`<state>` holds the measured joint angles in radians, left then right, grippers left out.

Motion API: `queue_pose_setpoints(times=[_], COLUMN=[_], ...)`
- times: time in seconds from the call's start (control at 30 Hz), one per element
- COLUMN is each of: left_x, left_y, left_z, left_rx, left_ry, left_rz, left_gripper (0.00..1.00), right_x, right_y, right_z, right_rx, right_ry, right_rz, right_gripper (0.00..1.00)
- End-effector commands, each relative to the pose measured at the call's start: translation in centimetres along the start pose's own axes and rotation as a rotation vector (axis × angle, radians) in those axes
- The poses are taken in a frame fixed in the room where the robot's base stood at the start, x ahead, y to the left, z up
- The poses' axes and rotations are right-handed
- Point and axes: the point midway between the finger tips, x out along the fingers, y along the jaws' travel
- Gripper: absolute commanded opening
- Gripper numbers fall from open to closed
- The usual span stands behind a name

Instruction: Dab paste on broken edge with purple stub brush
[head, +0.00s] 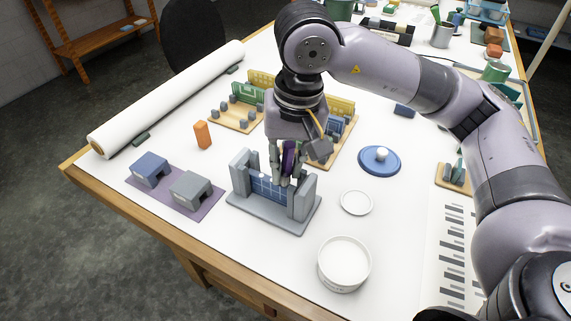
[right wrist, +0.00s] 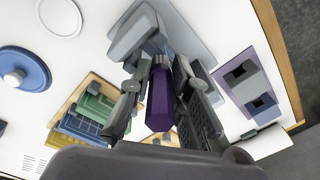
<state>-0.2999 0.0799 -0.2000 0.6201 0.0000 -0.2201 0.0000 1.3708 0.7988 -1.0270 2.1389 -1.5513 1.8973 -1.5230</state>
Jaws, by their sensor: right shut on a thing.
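My right gripper (head: 287,178) is shut on the purple stub brush (head: 290,157), holding it pointing down. In the right wrist view the purple brush (right wrist: 160,100) sits between the two fingers (right wrist: 158,72). The gripper is just above a grey stand (head: 310,215) that holds a blue gridded piece (head: 262,186) upright between its posts. The fingers partly hide the piece's upper edge at the right, and I cannot tell whether the brush tip touches it. A round white tub (head: 344,262) with pale contents stands at the front. My left gripper is out of view.
A flat white disc (head: 356,202) and a blue round lid with a white knob (head: 380,163) lie right of the stand. Grey and blue blocks on a purple mat (head: 182,205), an orange block (head: 203,135) and a white roll (head: 165,100) are at the left. Wooden racks stand behind.

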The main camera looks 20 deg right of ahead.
Motion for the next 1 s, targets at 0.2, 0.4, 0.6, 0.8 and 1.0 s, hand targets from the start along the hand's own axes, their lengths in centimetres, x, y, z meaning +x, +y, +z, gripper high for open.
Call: queue_pose_setpoints(times=[0.2, 0.4, 0.6, 0.8, 1.0], left_x=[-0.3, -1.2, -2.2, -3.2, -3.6], left_y=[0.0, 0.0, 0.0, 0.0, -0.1], left_z=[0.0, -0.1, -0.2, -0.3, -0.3], left_rx=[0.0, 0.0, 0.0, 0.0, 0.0], left_ry=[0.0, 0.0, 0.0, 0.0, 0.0], left_rz=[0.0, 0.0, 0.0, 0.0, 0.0], left_gripper=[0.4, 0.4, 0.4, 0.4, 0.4], right_x=[-0.8, -2.5, -4.5, -6.5, -7.5], right_y=[-0.1, -0.3, -0.5, -0.7, -0.8], right_z=[-0.1, -0.2, -0.4, -0.5, -0.6], right_rx=[0.0, 0.0, 0.0, 0.0, 0.0], right_ry=[0.003, 0.004, 0.004, 0.003, 0.003], right_rz=[-0.004, -0.006, -0.006, -0.006, -0.005], right_gripper=[0.0, 0.0, 0.0, 0.0, 0.0])
